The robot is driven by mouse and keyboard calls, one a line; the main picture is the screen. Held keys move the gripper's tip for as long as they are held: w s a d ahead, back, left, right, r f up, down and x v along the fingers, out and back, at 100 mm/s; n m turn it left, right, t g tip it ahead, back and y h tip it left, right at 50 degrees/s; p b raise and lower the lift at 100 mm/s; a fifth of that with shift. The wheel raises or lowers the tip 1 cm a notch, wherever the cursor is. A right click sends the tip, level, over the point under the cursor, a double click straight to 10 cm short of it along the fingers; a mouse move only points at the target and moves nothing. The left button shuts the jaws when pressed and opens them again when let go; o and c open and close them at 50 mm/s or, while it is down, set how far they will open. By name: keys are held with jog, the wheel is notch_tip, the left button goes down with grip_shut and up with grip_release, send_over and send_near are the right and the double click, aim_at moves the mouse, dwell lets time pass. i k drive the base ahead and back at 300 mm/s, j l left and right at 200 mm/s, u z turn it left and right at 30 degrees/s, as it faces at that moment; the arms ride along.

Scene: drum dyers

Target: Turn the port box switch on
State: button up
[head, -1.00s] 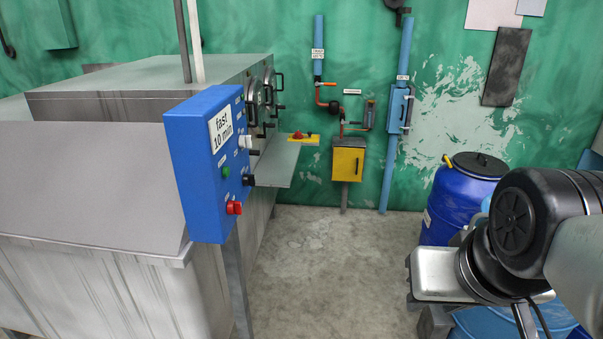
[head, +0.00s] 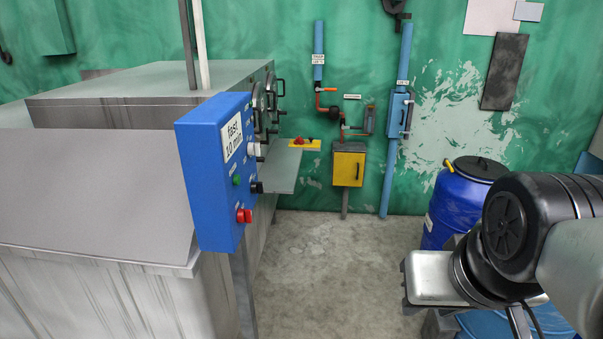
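A blue control box (head: 206,172) stands on a post at the front corner of the grey metal machine, left of centre. Its narrow right face carries a white knob (head: 253,149), a green button (head: 236,181), a black knob (head: 257,187) and a red knob (head: 244,216). A label on it reads "fast 10 min". No readable label says "port box", so I cannot tell which switch is the port box switch. My arm is folded at the lower right, well apart from the blue box. My gripper's fingertips are not in view.
The grey machine (head: 90,190) fills the left side. A shelf (head: 281,172) juts from it. A yellow box (head: 348,168), pipes and a blue lever box (head: 400,112) are at the green wall. A blue barrel (head: 455,212) stands right. The concrete floor (head: 325,260) between is clear.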

aim_at(244, 216)
jog(key=j, duration=0.95)
jog(key=i+j, duration=0.1)
jog(key=j, duration=0.85)
jog(key=i+l+z, duration=0.45)
jog(key=i+l, duration=0.2)
jog(key=l, duration=0.15)
